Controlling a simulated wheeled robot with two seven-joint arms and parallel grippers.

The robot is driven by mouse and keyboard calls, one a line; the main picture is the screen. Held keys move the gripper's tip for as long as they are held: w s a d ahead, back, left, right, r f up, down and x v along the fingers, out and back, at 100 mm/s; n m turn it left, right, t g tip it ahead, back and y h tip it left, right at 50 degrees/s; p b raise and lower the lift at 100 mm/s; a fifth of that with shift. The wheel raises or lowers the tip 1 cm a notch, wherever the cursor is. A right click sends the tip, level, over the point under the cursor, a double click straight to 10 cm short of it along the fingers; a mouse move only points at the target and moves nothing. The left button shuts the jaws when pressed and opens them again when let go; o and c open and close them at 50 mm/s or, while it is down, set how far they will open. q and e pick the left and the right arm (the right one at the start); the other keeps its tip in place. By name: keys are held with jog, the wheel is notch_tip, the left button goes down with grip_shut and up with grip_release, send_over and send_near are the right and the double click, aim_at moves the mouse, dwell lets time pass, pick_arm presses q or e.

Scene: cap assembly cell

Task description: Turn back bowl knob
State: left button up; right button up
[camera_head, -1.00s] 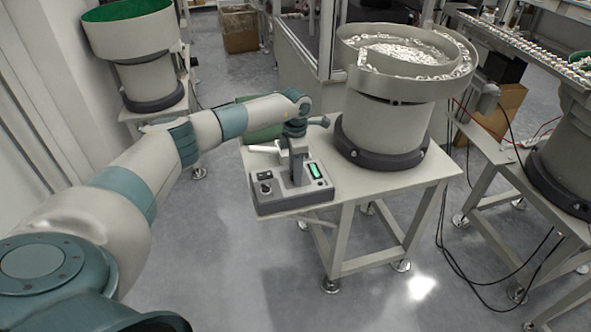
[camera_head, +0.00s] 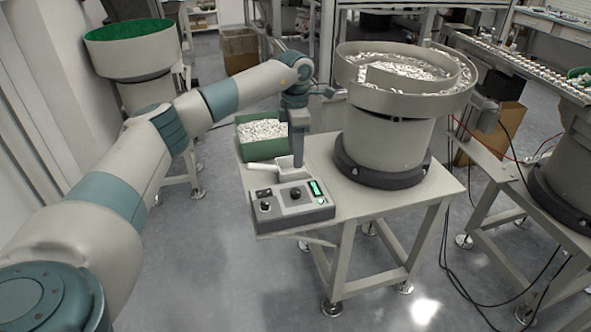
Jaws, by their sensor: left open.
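The control box (camera_head: 292,205) stands on the front left corner of the table. It has a green lit display (camera_head: 315,188), a dark knob (camera_head: 296,193) near its middle and another dark knob (camera_head: 265,207) at its left. My left gripper (camera_head: 298,163) points down behind the box, near a white scoop (camera_head: 275,168). It is open, and its fingers look apart from the knobs. The feeder bowl (camera_head: 400,98), full of small metallic-looking parts, stands on its round base to the right of the box. My right gripper is not in view.
A green bin (camera_head: 247,150) of small white parts sits behind the scoop. A second bowl with a green inside (camera_head: 130,45) stands at back left. A rail lined with small parts (camera_head: 500,68) is at right. The floor in front of the table is clear.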

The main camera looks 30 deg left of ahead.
pick_arm(q)
jog(key=shift+r, duration=1.9)
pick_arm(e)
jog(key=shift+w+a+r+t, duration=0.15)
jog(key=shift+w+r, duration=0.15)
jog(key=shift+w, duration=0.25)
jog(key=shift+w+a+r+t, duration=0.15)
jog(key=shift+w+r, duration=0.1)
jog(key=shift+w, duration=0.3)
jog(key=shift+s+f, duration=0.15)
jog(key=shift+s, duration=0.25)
